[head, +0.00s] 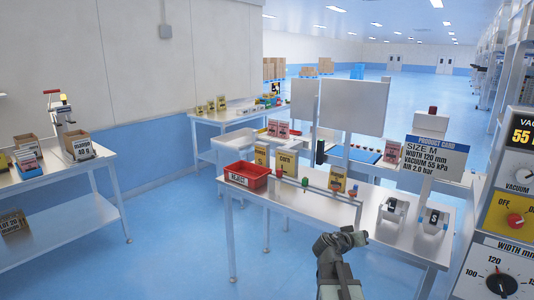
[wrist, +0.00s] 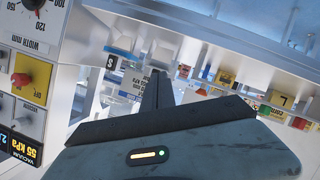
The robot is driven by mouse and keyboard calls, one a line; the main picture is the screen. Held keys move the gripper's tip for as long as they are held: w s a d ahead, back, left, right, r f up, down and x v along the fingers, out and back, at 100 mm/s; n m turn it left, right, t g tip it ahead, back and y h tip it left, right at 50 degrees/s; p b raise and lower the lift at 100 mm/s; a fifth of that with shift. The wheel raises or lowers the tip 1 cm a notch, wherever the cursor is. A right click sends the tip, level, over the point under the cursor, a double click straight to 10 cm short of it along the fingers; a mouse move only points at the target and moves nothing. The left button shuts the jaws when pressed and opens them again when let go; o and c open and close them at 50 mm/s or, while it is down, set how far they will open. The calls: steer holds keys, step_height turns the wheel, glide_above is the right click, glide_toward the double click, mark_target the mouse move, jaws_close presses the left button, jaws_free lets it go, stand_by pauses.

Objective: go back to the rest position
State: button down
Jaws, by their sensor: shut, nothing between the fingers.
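My gripper (head: 356,238) is in the lower middle of the head view, raised in front of the near edge of the white table (head: 300,207). Its dark fingers also show in the middle of the wrist view (wrist: 157,88), closed together with nothing held. The wrist view is strongly tilted, with the table and its goods beyond the fingers.
A red reject bin (head: 246,176), pouches (head: 286,163) and two small stands, one marked S (head: 432,220), are on the table. A product card (head: 437,155) stands behind. A machine panel (head: 505,225) is close on the right. Blue floor (head: 170,255) is clear at left.

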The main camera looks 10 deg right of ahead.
steer(key=a+f+n+g+y, duration=0.1)
steer(key=a+f+y, duration=0.45)
steer(key=a, duration=0.95)
steer(key=s+a+f+n+g+y, duration=0.2)
steer(key=s+a+f, duration=0.3)
steer(key=a, duration=0.5)
steer(key=s+a+f+n+g+y, duration=0.2)
steer(key=s+a+f+g+y, duration=0.1)
steer(key=s+a, duration=0.4)
steer(key=a+f+y, duration=0.1)
steer(key=a+f, duration=0.1)
steer(key=a, duration=0.1)
steer(key=shift+s+a+n+g+y, duration=0.3)
steer(key=shift+n+g+y, duration=0.05)
steer(key=shift+n+g, duration=0.05)
